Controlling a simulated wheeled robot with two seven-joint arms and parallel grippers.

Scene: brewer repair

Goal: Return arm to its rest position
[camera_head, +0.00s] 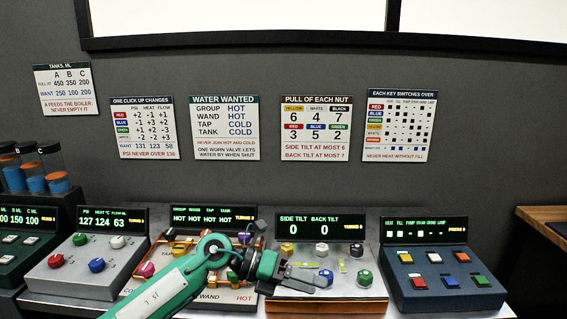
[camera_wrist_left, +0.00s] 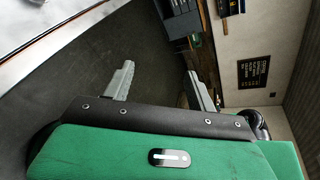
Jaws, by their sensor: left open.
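My left arm, green and grey, comes in low in the head view and lies across the front of the valve panel. My left gripper (camera_head: 318,277) is at its right end, in front of the tilt panel (camera_head: 330,306) with its coloured nuts. In the left wrist view the two grey fingers of this gripper (camera_wrist_left: 162,88) stand wide apart with nothing between them. Whether the fingers touch the panel cannot be told. My right gripper is not in view.
Left stand the PSI panel (camera_head: 80,282) and clear tanks (camera_head: 54,168). The valve panel (camera_head: 240,298) is partly hidden by my arm. Right stands the switch panel (camera_head: 440,300); farther right is a wooden surface (camera_head: 545,215). Instruction cards hang on the wall. The wrist view shows open dark floor (camera_wrist_left: 90,80).

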